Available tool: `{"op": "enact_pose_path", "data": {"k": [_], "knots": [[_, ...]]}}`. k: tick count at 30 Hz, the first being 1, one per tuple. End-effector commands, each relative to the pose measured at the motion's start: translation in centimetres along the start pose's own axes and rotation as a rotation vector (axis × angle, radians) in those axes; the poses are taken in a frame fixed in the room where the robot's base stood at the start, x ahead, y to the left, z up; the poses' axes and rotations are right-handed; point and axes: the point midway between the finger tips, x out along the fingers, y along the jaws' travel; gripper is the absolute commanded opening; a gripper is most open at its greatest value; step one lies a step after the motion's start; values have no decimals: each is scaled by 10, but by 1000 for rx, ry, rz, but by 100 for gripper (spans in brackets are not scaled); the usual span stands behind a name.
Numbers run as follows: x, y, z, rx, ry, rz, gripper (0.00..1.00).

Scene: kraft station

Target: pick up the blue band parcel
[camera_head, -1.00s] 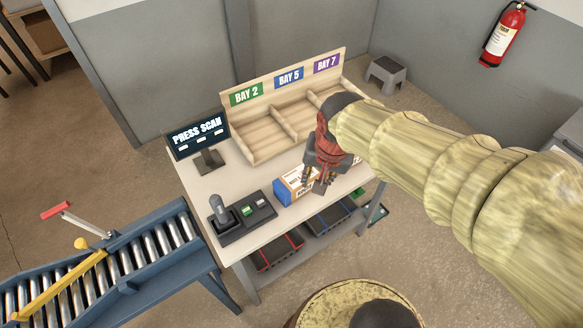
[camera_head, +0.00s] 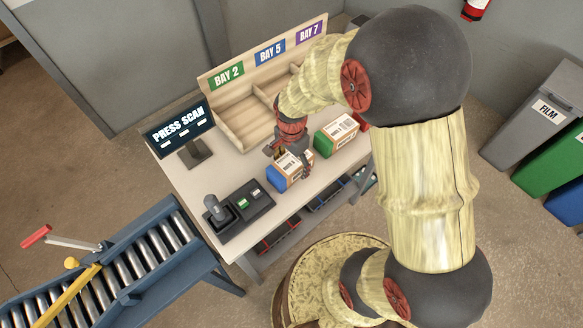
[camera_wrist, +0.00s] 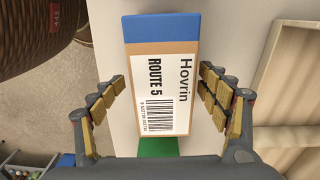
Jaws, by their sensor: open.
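The blue band parcel (camera_head: 284,172) lies on the bench, a cardboard box with a blue end and a white label on top. In the wrist view the parcel (camera_wrist: 160,85) sits between the fingers, its label reading "Hovrin" and "ROUTE 5". My gripper (camera_head: 290,160) is over the parcel, pointing down. In the wrist view my gripper (camera_wrist: 162,98) is open, one set of fingers on each side of the parcel, with a gap visible on both sides. How far the fingertips reach down its sides is hard to tell.
A green-ended parcel (camera_head: 337,133) lies to the right on the bench (camera_head: 190,182). The bay rack (camera_head: 236,125) stands behind. The scan screen (camera_head: 178,130) and a scanner console (camera_head: 240,208) are at the left. A roller conveyor (camera_head: 130,262) is at lower left.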

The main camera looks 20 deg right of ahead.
Motion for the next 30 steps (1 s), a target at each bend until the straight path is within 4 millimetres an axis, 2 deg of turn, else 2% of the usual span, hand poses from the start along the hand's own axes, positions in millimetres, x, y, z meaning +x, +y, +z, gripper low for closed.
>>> {"op": "enact_pose_path", "data": {"k": [1,6,14,30], "knots": [[11,2,1,0,-2,4,76],[33,2,1,-1,-1,4,76],[35,1,0,-1,0,1,76],[35,1,0,-1,-1,1,45]]}}
